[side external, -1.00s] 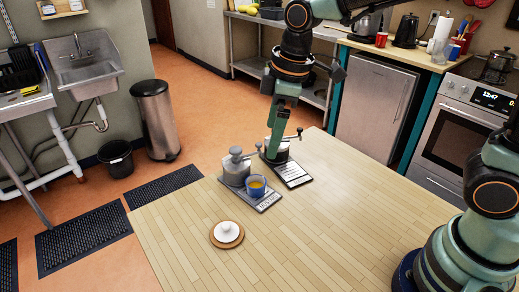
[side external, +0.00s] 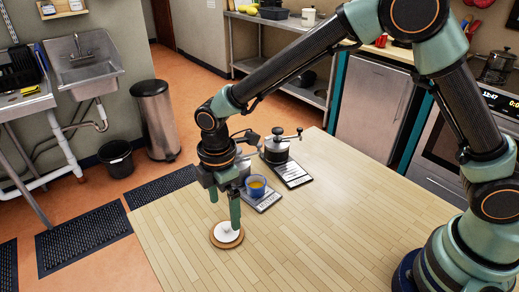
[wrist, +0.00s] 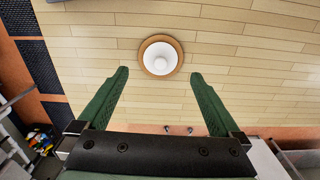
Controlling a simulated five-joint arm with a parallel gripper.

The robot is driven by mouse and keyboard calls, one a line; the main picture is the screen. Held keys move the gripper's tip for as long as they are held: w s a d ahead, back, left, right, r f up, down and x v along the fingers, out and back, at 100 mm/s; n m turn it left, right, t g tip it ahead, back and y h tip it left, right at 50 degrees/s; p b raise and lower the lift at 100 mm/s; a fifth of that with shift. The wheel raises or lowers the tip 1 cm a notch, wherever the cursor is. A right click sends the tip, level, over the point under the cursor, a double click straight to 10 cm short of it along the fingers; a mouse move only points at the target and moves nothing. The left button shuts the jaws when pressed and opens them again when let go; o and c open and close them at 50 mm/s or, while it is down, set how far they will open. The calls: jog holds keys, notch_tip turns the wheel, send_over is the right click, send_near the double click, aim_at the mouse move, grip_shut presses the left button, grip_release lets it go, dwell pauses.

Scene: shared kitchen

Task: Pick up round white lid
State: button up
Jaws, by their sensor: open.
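The round white lid (side external: 226,235) with a small knob lies on a round wooden board (side external: 222,246) near the table's left edge. In the wrist view the lid (wrist: 150,56) shows just beyond the fingertips, centred between them, with the board's brown rim (wrist: 161,38) around it. My gripper (side external: 224,212) points down above the lid, its green fingers spread wide. In the side view one finger overlaps part of the lid. In the wrist view my gripper (wrist: 160,74) is open, with nothing between the fingers. How far the fingertips are above the lid is hard to tell.
My gripper partly hides things there. The table (side external: 310,240) right of the lid is clear.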

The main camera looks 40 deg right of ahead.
aim_at(227, 224)
jog(key=shift+d+f, duration=0.1)
jog(key=shift+f, duration=2.9)
jog(key=shift+c, duration=0.3)
jog(key=c, duration=1.4)
jog(key=shift+o, duration=0.2)
jog(key=shift+r, duration=0.15)
